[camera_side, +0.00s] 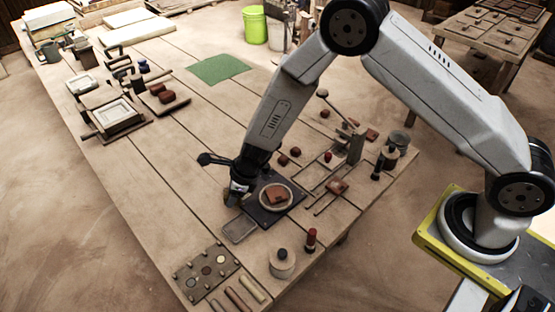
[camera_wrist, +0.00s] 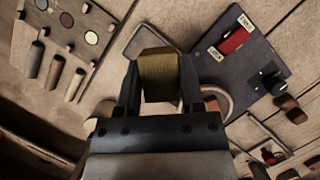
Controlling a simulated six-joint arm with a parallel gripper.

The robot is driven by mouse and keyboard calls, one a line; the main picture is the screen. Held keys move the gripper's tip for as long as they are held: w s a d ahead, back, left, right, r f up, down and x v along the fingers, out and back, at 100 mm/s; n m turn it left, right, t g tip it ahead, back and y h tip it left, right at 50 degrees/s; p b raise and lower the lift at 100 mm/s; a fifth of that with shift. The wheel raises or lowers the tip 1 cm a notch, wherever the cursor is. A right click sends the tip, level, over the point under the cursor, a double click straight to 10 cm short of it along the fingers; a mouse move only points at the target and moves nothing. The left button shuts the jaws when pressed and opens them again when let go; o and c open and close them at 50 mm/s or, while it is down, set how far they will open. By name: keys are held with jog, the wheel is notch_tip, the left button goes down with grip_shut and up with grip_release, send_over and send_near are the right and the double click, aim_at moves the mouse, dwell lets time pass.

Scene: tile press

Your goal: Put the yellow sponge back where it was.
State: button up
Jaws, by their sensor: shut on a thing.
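The yellow sponge (camera_wrist: 160,77) is held between the two fingers of my gripper (camera_wrist: 160,88) in the wrist view. A shallow grey tray (camera_side: 239,229) lies on the table just in front of my gripper (camera_side: 238,193) in the side view. The tray (camera_wrist: 143,36) also shows in the wrist view, partly hidden behind the sponge. The sponge appears to be above the table, beside the dark panel (camera_side: 258,212); its exact height I cannot tell. In the side view the sponge is hard to make out.
On the dark panel sits a round plate with a reddish-brown tile (camera_side: 277,195); in the wrist view the panel has a red switch (camera_wrist: 235,40) and a black knob (camera_wrist: 271,83).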

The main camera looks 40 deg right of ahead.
jog(key=shift+w+a+f, duration=0.15)
jog(key=shift+w+f, duration=0.15)
jog(key=shift+w, duration=0.25)
jog(key=shift+w+a+f, duration=0.15)
jog(key=shift+w+f, duration=0.1)
jog(key=shift+w, duration=0.25)
send_over(213, 213)
jog(key=s+d, duration=0.1)
jog(key=shift+s+d+f, duration=0.1)
jog(key=shift+s+f, duration=0.05)
jog(key=shift+f, duration=2.55)
jog(key=shift+f, duration=0.1)
jog(key=shift+w+f, duration=0.2)
jog(key=shift+f, duration=1.45)
jog(key=shift+f, duration=0.1)
jog(key=o, duration=1.1)
